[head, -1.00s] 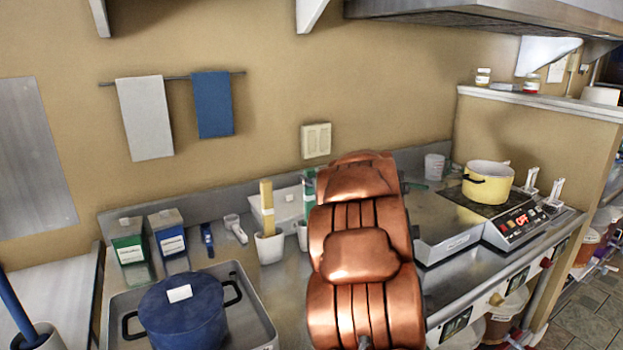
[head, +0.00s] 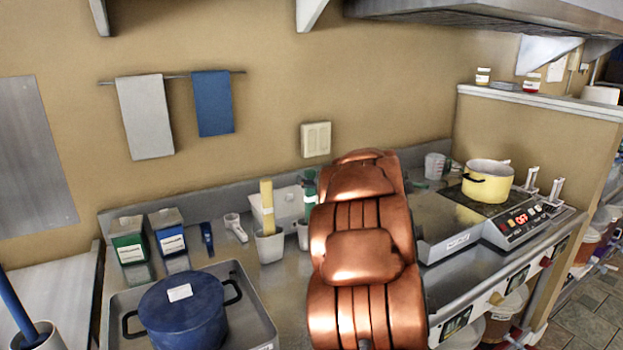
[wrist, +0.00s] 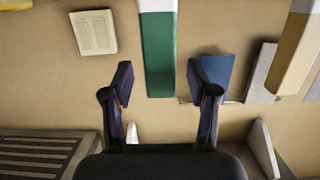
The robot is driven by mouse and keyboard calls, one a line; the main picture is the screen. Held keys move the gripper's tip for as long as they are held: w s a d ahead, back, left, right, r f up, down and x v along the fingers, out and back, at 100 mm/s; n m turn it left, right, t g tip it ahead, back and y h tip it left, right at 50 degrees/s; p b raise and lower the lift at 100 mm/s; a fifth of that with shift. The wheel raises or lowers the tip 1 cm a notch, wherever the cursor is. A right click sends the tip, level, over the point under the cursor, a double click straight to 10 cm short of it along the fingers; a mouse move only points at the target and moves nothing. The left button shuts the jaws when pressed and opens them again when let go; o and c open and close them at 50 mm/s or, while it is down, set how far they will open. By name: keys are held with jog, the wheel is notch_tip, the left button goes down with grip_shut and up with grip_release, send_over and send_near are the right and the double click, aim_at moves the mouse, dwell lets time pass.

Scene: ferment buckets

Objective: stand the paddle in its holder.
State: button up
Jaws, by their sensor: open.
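A green paddle with a white band (wrist: 159,50) shows in the wrist view, between and beyond the two fingertips. My gripper (wrist: 161,84) is open, with a finger on either side of the paddle's end in the picture; I see no contact. In the head view my copper arm hides most of the gripper and much of the green paddle.
A blue pot (head: 182,315) sits in a metal tray (head: 262,325) at front left. Green (head: 128,245) and blue (head: 170,238) cartons stand behind it. A yellow pot (head: 488,186) is on the cooktop at right. Towels (head: 145,118) hang on the wall.

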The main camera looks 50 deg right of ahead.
jog(key=v, duration=1.1)
jog(key=shift+r, duration=0.2)
dwell(0.8)
